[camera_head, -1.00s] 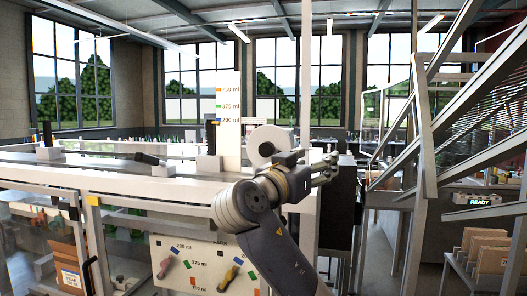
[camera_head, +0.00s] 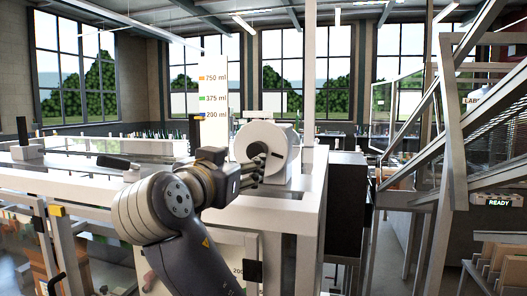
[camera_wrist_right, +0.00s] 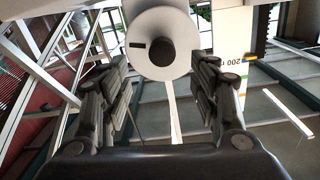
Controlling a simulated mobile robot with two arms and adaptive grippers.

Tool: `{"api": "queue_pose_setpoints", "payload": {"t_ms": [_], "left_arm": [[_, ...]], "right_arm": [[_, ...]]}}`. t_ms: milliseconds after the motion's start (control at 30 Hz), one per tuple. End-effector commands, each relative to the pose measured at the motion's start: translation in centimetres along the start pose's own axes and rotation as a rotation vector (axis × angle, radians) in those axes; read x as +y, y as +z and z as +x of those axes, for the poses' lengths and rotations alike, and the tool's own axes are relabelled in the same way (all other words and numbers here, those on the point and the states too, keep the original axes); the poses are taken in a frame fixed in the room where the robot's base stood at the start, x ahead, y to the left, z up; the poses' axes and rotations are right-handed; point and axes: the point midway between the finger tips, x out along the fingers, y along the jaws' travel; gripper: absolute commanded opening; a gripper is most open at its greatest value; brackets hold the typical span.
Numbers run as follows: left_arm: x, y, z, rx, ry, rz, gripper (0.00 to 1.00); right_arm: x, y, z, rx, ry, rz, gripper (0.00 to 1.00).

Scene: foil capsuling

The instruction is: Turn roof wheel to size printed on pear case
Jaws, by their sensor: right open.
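The white roof wheel (camera_head: 262,134) stands on the machine's roof, its round face partly hidden by my right gripper (camera_head: 256,166). In the right wrist view the wheel (camera_wrist_right: 182,24) shows a dark round hub and a short dark mark left of it. My right gripper (camera_wrist_right: 161,66) is open, its fingers spread below and either side of the hub, with nothing between them. A white scale board (camera_head: 213,75) behind the wheel reads 750 ml orange, 375 ml green and 200 ml blue. The printed pear case cannot be made out. My left gripper is not in view.
The white machine roof (camera_head: 85,180) carries a black handle (camera_head: 113,162) to the left of my arm. A white post (camera_head: 307,80) rises just right of the wheel. A staircase (camera_head: 450,110) and a READY sign (camera_head: 498,202) stand at the right.

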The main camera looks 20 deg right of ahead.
Motion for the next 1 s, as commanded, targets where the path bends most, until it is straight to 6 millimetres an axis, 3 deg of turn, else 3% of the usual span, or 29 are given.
{"api": "queue_pose_setpoints", "payload": {"t_ms": [233,500,600,800,1000], "left_arm": [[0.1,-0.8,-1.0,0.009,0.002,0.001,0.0],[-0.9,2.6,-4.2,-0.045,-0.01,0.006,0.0],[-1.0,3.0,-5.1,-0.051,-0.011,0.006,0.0],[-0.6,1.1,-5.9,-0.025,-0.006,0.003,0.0],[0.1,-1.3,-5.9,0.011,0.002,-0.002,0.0]], "right_arm": [[-0.2,-0.3,1.2,-0.001,-0.003,0.0,0.56],[-0.2,-0.6,6.4,-0.002,-0.001,-0.003,0.56],[-0.1,-0.4,8.1,-0.002,-0.001,-0.002,0.56],[-0.2,-0.2,10.2,-0.001,-0.003,-0.001,0.56],[-0.2,0.0,10.7,-0.002,-0.005,0.002,0.56]]}}
